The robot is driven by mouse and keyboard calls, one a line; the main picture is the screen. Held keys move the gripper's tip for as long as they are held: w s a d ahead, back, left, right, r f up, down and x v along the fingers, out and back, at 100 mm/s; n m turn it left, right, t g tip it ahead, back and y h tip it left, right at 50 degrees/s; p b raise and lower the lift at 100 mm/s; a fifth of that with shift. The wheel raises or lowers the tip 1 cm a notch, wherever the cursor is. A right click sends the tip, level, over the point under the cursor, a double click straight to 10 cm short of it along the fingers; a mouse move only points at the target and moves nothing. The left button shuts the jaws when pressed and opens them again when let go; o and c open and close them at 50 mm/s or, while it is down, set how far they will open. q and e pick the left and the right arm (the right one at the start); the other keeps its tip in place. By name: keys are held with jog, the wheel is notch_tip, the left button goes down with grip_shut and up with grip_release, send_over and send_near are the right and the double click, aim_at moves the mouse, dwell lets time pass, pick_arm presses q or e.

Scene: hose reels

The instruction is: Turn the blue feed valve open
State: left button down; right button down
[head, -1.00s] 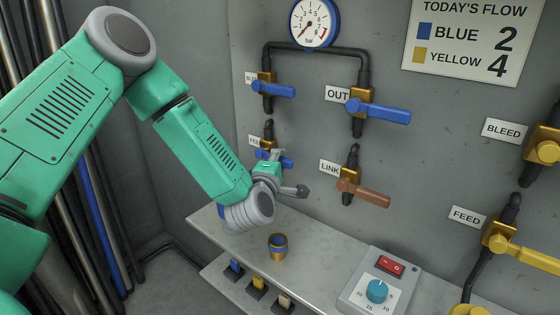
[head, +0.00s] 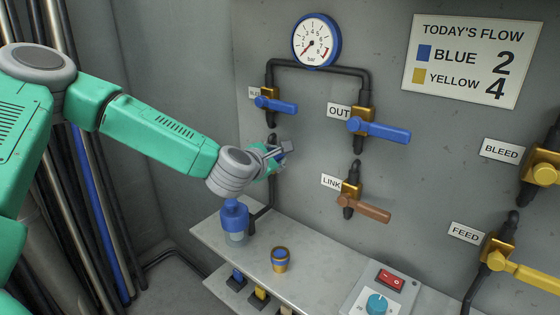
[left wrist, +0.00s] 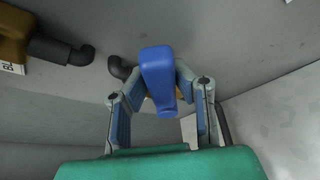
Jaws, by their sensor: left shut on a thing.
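The blue feed valve is mostly hidden behind my left gripper (head: 277,156) in the head view. A bit of its blue handle shows at the gripper. In the left wrist view the blue valve handle (left wrist: 158,80) lies between the two fingers of my left gripper, which is shut on it. The handle stands lengthwise in that view, and its brass body is mostly hidden behind it. My right gripper is in neither view.
Above are a blue bleed valve (head: 273,104), the blue OUT valve (head: 378,128) and a pressure gauge (head: 317,41). The brown LINK valve (head: 362,205) is to the right. A blue-topped bottle (head: 234,215) and a brass-and-blue fitting (head: 280,259) stand on the shelf (head: 325,262) below.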

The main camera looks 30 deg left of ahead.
pick_arm(q)
jog(key=a+r+n, duration=0.1)
jog(key=a+n+h, duration=0.1)
jog(key=n, duration=0.1)
jog(key=shift+w+a+r+g+h, duration=0.2)
jog(key=shift+a+r+g+h, duration=0.05)
jog(key=shift+r+g+h, duration=0.1)
jog(key=shift+a+r+n+h+b, duration=0.15)
jog(key=shift+a+n+h+b, duration=0.4)
jog(key=shift+a+n+h, duration=0.65)
jog(key=shift+y, duration=0.25)
jog(key=c, duration=1.4)
grip_release()
jog(key=shift+o, duration=0.2)
jog(key=shift+s+a, duration=0.1)
